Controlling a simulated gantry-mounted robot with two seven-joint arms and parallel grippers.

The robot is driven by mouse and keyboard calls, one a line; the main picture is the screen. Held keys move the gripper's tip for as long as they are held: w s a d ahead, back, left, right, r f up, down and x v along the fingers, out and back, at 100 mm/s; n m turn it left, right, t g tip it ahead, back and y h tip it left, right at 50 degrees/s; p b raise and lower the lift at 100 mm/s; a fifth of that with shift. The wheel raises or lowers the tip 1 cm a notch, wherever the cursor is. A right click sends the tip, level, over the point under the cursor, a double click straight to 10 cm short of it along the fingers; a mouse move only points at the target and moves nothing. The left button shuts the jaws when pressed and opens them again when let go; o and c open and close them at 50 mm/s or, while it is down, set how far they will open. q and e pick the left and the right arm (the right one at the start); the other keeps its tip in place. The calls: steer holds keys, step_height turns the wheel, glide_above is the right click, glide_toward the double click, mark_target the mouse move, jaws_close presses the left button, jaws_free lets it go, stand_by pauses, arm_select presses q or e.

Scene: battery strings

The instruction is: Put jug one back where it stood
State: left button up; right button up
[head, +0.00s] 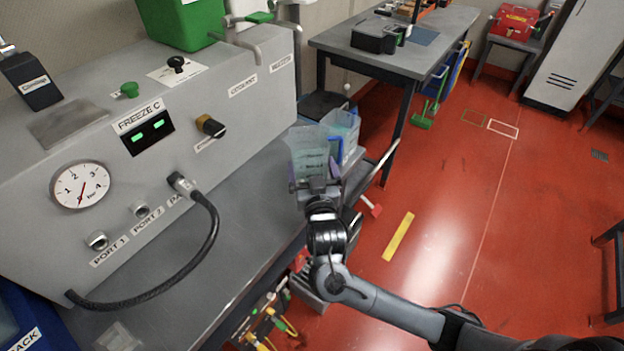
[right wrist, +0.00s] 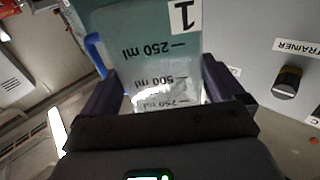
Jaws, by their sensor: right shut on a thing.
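Jug one (head: 309,152) is a clear, bluish jug with measuring marks, held above the right end of the grey bench. My right gripper (head: 314,187) is shut on it. In the right wrist view, the jug (right wrist: 150,50) sits between the two fingers (right wrist: 158,100), with a label "1", several ml marks and part of a blue handle at its left. Behind it in the head view is another clear, blue-tinted container (head: 343,126); the held jug partly hides it. I cannot tell whether the two touch. My left gripper is not in view.
The grey machine (head: 225,95) with gauge, ports and knobs stands left of the jug. A black hose (head: 212,240) loops over the bench top (head: 250,210). A clear object (head: 118,338) lies at the bench's near left. The red floor is open to the right.

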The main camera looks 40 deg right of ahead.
steer(key=shift+f+b, duration=0.3)
steer(key=shift+f, duration=1.4)
steer(key=shift+f, duration=0.15)
steer(key=o, duration=1.1)
steer(key=shift+f, duration=0.1)
steer(key=shift+r, duration=0.2)
steer(key=p+v, duration=0.1)
steer(key=v, duration=1.1)
